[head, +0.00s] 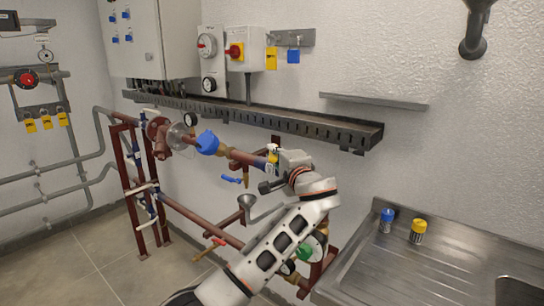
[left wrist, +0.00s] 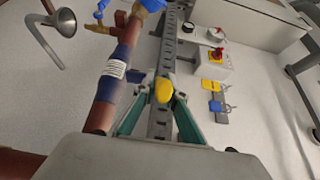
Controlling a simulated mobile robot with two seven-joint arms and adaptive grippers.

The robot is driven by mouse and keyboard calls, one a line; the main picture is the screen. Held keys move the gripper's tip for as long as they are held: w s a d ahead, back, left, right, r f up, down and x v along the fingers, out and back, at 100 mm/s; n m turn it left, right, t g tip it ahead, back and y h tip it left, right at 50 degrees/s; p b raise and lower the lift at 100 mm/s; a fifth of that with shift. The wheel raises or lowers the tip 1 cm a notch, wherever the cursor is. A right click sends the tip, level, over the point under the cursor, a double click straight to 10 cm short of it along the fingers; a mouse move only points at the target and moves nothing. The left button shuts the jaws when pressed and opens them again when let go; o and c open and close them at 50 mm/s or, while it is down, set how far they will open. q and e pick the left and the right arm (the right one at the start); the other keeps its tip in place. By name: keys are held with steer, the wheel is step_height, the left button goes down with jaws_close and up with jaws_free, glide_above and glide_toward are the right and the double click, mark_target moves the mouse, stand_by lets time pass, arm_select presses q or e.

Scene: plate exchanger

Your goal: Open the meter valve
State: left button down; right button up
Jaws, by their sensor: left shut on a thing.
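My left gripper (head: 274,163) is at the reddish-brown pipe (head: 245,157) on the wall, near its right end. In the left wrist view, the fingers of my left gripper (left wrist: 164,90) close together on a small yellow piece (left wrist: 163,89), which looks like a valve handle. The yellow piece also shows in the head view (head: 272,156). The pipe with a blue labelled sleeve (left wrist: 116,70) runs beside the fingers. I cannot tell how far the handle is turned, and the valve body is hidden. My right gripper is not in view.
A blue valve part (head: 207,142) and a small blue lever (head: 231,180) are left of my gripper. A metal funnel (head: 247,201) is below. A dark cable tray (head: 270,118) runs above. A steel sink counter (head: 430,262) holds blue (head: 387,215) and yellow (head: 418,229) capped items.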

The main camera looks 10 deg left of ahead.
arm_select(q)
steer(key=shift+d+f, duration=0.15)
stand_by(0.4)
steer(key=c, duration=2.1)
jaws_free()
